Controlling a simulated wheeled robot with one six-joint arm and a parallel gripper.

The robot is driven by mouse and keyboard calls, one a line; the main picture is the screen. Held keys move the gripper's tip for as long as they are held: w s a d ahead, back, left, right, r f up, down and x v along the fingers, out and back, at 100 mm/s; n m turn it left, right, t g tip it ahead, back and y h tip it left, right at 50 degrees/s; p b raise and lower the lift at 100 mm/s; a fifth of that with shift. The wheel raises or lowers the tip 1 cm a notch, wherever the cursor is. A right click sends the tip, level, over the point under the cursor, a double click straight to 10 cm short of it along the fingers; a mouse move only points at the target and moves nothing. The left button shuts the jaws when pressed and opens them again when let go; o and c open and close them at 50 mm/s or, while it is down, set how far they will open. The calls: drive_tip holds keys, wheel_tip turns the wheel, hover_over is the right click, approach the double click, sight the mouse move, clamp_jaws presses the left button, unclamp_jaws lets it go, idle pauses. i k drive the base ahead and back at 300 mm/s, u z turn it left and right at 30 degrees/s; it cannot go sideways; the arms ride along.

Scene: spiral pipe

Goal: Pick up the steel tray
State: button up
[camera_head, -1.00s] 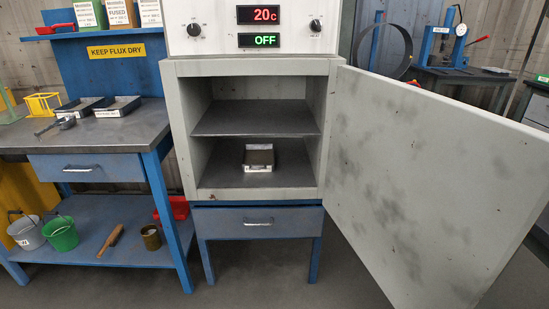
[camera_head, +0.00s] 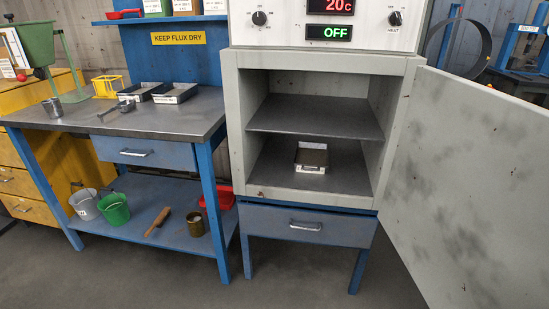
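A small steel tray (camera_head: 312,158) sits on the floor of the open oven (camera_head: 237,130), below its middle shelf. It has a pale labelled front edge and looks filled with something dark or greyish. Two more dark trays with pale labels stand on the workbench to the left, a nearer one (camera_head: 175,93) and one behind it to the left (camera_head: 142,91). I cannot tell their metal. My gripper is not in view.
The oven door (camera_head: 465,180) stands wide open to the right. The oven reads 20c and OFF. The blue workbench (camera_head: 165,120) holds a metal tool (camera_head: 116,109), a steel cup (camera_head: 53,107) and a yellow rack (camera_head: 108,86). Buckets (camera_head: 114,208) stand on its lower shelf. The floor in front is clear.

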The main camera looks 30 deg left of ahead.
sight(310, 157)
drive_tip(key=u, duration=0.65)
drive_tip(key=i, duration=1)
drive_tip(key=u, duration=0.3)
